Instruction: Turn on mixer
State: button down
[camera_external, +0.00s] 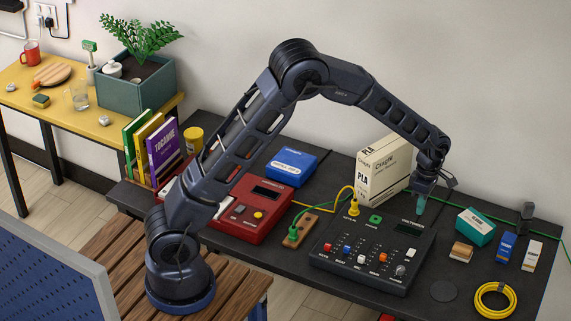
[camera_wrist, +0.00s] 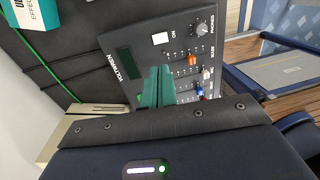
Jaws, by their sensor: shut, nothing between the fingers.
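The mixer (camera_external: 330,262) is a dark box on the black table, with a row of coloured knobs along its front and a small dark display (camera_external: 408,229) at its upper right. A white square button (camera_external: 411,253) sits near its right edge; in the wrist view this button (camera_wrist: 160,38) is beside the word ON. A grey knob (camera_wrist: 201,29) is close to it. My gripper (camera_external: 420,210) is shut and empty, with teal fingers, above the mixer's back right part. In the wrist view the fingers (camera_wrist: 157,88) cover part of the panel, apart from the white button.
A white PLA box (camera_external: 382,172) stands behind the mixer, left of my gripper. A teal box (camera_external: 476,227) and small boxes lie to the right, with a yellow cable coil (camera_external: 495,300) in front. Yellow and green plugs and cables are at the mixer's back left. A red device (camera_external: 250,212) is further left.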

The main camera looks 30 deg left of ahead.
aim_at(410, 254)
jog(key=shift+s, duration=0.15)
jog(key=shift+s+d, duration=0.1)
jog(key=shift+s, duration=0.5)
jog(key=f, duration=0.4)
jog(key=s+f, duration=0.1)
jog(key=f, duration=0.8)
jog(key=shift+s, duration=0.25)
jog(key=shift+f, duration=0.45)
jog(key=shift+s, duration=0.1)
